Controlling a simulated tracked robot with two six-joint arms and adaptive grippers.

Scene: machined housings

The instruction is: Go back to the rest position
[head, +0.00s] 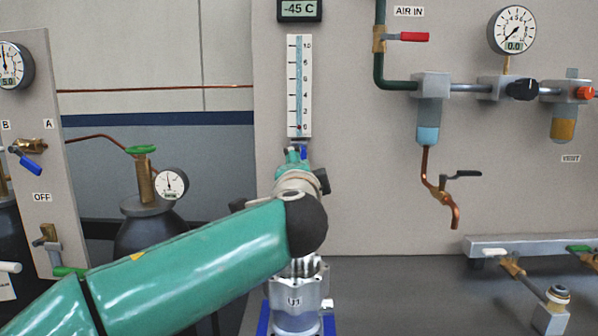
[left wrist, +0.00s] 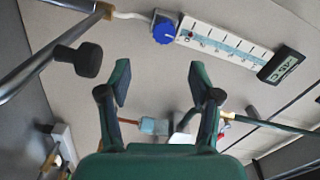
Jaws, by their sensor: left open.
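My left arm comes in from the lower left in the head view and reaches up to the panel's middle. Its wrist covers most of the left gripper, whose green part (head: 292,160) shows just below the flow scale (head: 299,85). In the left wrist view the left gripper (left wrist: 160,82) is open, with nothing between its two fingers. A blue knob (left wrist: 164,29) at the end of the scale (left wrist: 222,44) lies beyond the fingertips, apart from them. My right gripper is in neither view.
A machined housing marked U1 (head: 295,296) stands under my forearm, partly hidden. A bent copper pipe (head: 430,175) with a black lever hangs at right. A gas cylinder (head: 148,232) and gauge (head: 171,184) stand at left. The grey bench (head: 400,295) is clear right of the housing.

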